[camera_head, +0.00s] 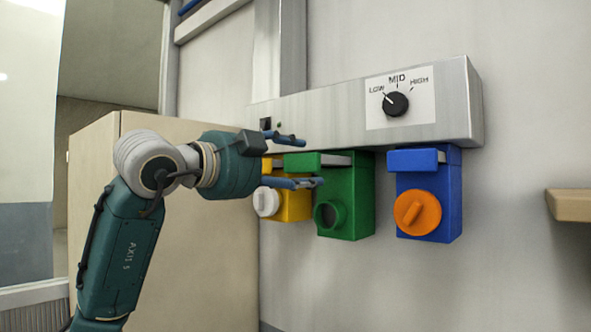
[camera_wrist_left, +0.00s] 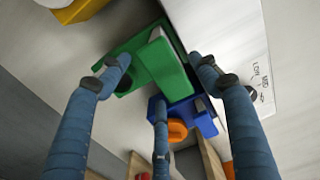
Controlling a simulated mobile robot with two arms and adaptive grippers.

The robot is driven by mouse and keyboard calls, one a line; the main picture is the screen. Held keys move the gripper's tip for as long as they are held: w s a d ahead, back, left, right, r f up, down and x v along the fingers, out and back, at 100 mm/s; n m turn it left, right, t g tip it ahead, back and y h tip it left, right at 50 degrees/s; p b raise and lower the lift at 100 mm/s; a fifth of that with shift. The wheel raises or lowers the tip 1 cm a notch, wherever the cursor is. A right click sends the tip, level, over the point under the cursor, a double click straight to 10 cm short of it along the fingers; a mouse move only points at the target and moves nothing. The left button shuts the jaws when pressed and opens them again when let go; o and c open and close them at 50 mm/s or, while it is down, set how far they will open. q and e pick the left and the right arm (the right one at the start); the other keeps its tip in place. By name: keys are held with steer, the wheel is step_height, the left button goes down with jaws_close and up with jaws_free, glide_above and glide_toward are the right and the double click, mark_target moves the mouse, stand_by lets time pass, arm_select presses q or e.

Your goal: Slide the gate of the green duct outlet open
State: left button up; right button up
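The green duct outlet (camera_head: 352,199) hangs under a long metal box, between a yellow and a blue outlet. Its round port (camera_head: 327,216) is uncapped at the front. Its green gate (camera_head: 302,163) sits at the top of the outlet, with a pale strip beside it; the gate also shows in the left wrist view (camera_wrist_left: 167,66). My left gripper (camera_head: 309,162) is open at the gate, one finger above it and others lower, partly covering it. In the wrist view the gate lies between the spread fingers; I cannot tell whether they touch it. My right gripper is not in view.
The metal box (camera_head: 330,124) carries a dial (camera_head: 395,104) pointing near LOW. The yellow outlet (camera_head: 295,207) has a white cap, the blue outlet (camera_head: 447,195) an orange one. A wooden cabinet (camera_head: 95,165) stands left, and a wooden ledge (camera_head: 570,205) juts out right.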

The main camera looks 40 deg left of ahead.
arm_select(q)
steer(key=shift+r, duration=0.1)
steer(key=s, duration=1.2)
steer(key=shift+a, duration=0.45)
